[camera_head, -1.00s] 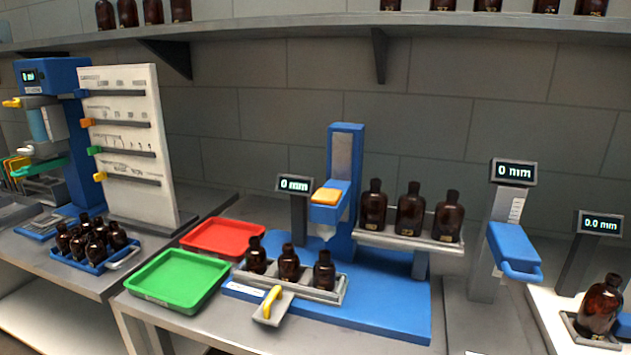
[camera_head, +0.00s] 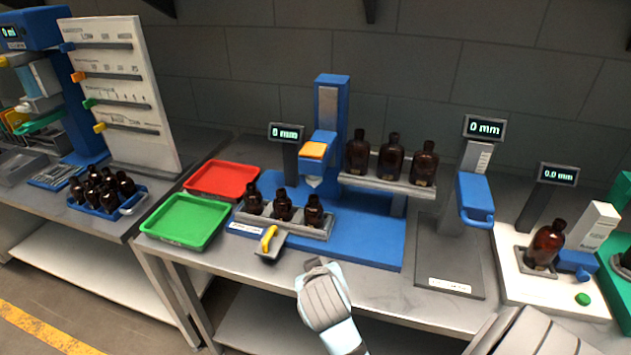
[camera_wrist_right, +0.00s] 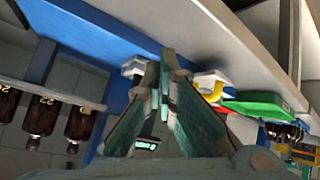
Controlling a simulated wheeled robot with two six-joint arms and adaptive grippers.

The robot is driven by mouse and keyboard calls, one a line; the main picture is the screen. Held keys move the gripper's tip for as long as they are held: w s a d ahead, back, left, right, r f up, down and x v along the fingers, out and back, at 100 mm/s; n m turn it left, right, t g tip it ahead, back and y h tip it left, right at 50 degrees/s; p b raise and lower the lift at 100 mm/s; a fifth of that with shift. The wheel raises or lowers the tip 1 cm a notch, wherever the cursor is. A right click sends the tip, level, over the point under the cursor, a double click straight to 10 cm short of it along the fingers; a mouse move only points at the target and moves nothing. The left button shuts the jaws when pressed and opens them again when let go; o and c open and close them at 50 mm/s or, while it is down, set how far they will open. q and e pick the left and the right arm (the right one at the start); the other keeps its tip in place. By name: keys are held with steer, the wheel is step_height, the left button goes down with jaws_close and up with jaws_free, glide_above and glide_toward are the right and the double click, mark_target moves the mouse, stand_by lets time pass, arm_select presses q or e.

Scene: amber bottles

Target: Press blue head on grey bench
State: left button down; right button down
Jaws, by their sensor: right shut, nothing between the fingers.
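A blue head with an orange top (camera_head: 314,152) sits on a blue column (camera_head: 332,110) above a blue base on the grey bench (camera_head: 375,288). Another grey stand to the right carries a blue handle-like head (camera_head: 475,198). My right gripper (camera_head: 316,265) is at the front edge of the bench, below and in front of the blue base, touching neither head. Its shut, empty fingers (camera_wrist_right: 165,68) also show in the right wrist view, which looks upside down. My left gripper is not in view.
Small amber bottles (camera_head: 283,207) stand in a grey rack before the column; larger ones (camera_head: 391,158) stand on a raised rack. A yellow-handled piece (camera_head: 268,240) lies left of my gripper. Green (camera_head: 183,220) and red (camera_head: 222,179) trays sit left.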

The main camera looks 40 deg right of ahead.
steer(key=w+d+r+m+t+h, duration=0.1)
steer(key=w+d+r+m+h, duration=0.15)
steer(key=w+r, duration=0.75)
step_height(320, 180, up, 16)
steer(key=m+h+p, duration=0.2)
steer(key=m+h, duration=0.2)
steer(key=m, duration=0.1)
glide_above(315, 153)
steer(key=shift+s+a, duration=0.35)
steer(key=shift+a, duration=0.05)
steer(key=shift+w+d+f, duration=0.35)
steer(key=shift+d, duration=0.2)
step_height(315, 153, down, 3)
steer(key=shift+a+r, duration=0.1)
steer(key=shift+a+f, duration=0.2)
steer(key=shift+f, duration=0.2)
steer(key=shift+d, duration=0.1)
